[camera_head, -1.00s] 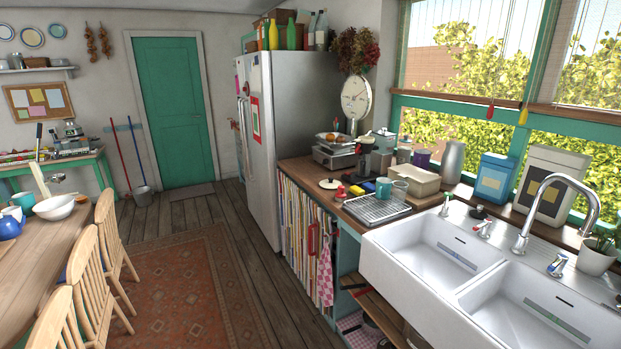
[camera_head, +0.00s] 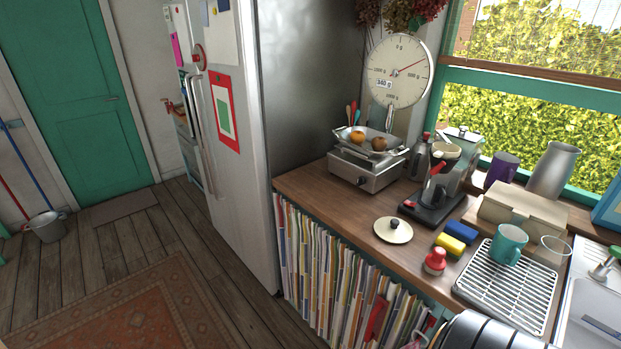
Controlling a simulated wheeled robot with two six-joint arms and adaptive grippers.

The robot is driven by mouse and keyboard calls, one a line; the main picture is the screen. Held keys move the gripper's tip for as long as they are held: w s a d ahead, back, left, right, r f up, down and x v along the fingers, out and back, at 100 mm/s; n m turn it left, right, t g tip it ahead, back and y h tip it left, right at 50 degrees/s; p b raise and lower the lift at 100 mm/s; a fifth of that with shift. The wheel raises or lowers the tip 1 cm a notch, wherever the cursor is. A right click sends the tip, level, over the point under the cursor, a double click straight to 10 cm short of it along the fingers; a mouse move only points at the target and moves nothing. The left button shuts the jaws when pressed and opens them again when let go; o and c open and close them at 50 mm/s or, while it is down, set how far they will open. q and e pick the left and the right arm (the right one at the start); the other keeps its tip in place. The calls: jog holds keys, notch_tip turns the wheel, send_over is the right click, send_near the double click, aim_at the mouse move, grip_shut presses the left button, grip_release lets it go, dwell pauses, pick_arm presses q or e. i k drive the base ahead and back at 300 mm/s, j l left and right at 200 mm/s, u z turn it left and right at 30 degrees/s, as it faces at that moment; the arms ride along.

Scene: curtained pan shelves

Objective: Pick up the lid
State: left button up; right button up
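A cream round lid (camera_head: 393,231) with a dark knob lies flat on the wooden counter (camera_head: 312,184), near its front edge above the curtain. Nothing touches it. Neither of my grippers shows in the head view. A dark rounded part at the bottom edge looks like a piece of my arm, but no fingers are visible.
Beyond are a drying rack (camera_head: 505,284) with a teal mug (camera_head: 508,244), a coffee machine (camera_head: 440,195) and a scale (camera_head: 366,168). Counter left of the lid is clear.

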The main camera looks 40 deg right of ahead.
aim_at(391, 230)
jog(key=i+z, duration=0.2)
jog(key=i, duration=0.25)
jog(key=i+j+z, duration=0.15)
jog(key=i, duration=0.3)
jog(key=i+j+z, duration=0.2)
jog(key=i, duration=0.3)
jog(key=i+z, duration=0.2)
jog(key=z, duration=0.3)
jog(key=i+z, duration=0.25)
jog(key=z, duration=0.2)
jog(key=i+j+z, duration=0.1)
jog(key=z, duration=0.4)
jog(key=i+j+z, duration=0.25)
jog(key=z, duration=0.2)
jog(key=i+j+z, duration=0.15)
jog(key=z, duration=0.35)
jog(key=i+j+z, duration=0.15)
jog(key=j+z, duration=0.15)
